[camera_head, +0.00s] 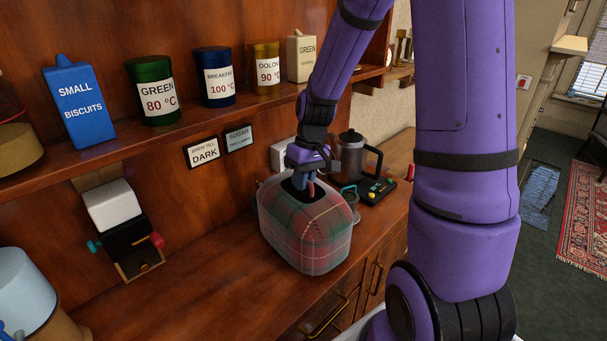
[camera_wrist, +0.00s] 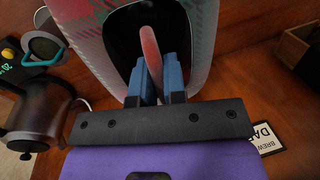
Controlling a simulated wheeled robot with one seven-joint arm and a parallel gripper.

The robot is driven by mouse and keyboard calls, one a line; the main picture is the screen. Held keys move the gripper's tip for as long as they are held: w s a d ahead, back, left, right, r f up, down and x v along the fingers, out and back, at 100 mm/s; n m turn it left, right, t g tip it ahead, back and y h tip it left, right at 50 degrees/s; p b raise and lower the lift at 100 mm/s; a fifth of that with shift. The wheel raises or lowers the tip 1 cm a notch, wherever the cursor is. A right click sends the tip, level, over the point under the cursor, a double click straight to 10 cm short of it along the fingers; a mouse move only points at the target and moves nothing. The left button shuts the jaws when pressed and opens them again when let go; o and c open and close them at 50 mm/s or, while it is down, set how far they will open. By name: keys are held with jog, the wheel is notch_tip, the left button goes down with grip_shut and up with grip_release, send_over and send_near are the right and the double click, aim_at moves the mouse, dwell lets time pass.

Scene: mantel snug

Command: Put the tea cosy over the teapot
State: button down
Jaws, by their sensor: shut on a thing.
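The tea cosy (camera_head: 310,230) is a rounded red, green and pale tartan cover on the wooden counter in the head view. A dark oval patch or opening shows at its top. My gripper (camera_head: 304,182) reaches down to this top from above. In the wrist view my gripper (camera_wrist: 155,66) has its two blue fingers shut on a thin reddish loop that stands up from the cosy (camera_wrist: 205,25). I cannot tell whether the cosy's lower edge touches the counter. No teapot shows in either view; whether it is under the cosy is hidden.
A grey kettle (camera_head: 350,158) with a black handle stands behind the cosy, near a black base with buttons (camera_head: 378,190). A black-and-white dispenser (camera_head: 122,222) is at left. Tins (camera_head: 152,92) line the shelf above.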

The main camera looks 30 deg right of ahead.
jog(key=shift+f, duration=1.3)
jog(key=c, duration=1.1)
grip_release()
notch_tip(320, 180, up, 10)
jog(key=d, duration=0.2)
jog(key=s+a+r+t+h, duration=0.1)
jog(key=s+a+r+t, duration=0.1)
jog(key=s+a+r, duration=0.2)
jog(key=s+a+r+m+t+h, duration=0.1)
jog(key=s+a+r+t, duration=0.2)
jog(key=s+r, duration=0.8)
jog(key=s+a, duration=0.1)
jog(key=s, duration=0.4)
jog(key=shift+s+r, duration=0.15)
